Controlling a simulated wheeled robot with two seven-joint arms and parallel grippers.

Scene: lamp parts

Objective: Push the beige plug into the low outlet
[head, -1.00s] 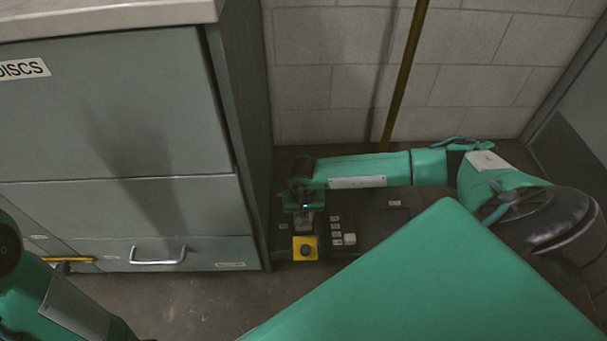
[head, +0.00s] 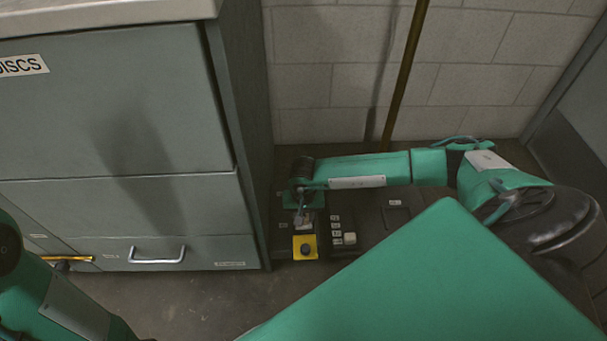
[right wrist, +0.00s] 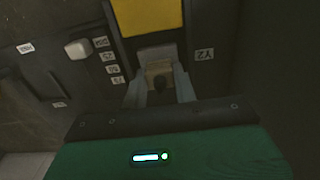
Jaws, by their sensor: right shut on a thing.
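My right gripper (right wrist: 160,88) is shut on a small tan block, which looks like the beige plug (right wrist: 160,74). The block is in shadow and partly hidden by the fingers. A paler piece lies just beyond it, below the yellow plate; I cannot tell whether the block touches it or is seated. In the head view my right gripper (head: 303,216) points down at the low dark panel (head: 375,222), just behind the yellow plate. The outlet's opening cannot be made out.
The yellow plate (head: 305,247) bears a dark round button. A whitish block (head: 350,238) sits on the panel right of it, beside several small labels. A grey drawer cabinet (head: 120,130) stands close at left. A brown pole (head: 405,75) leans at the block wall behind.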

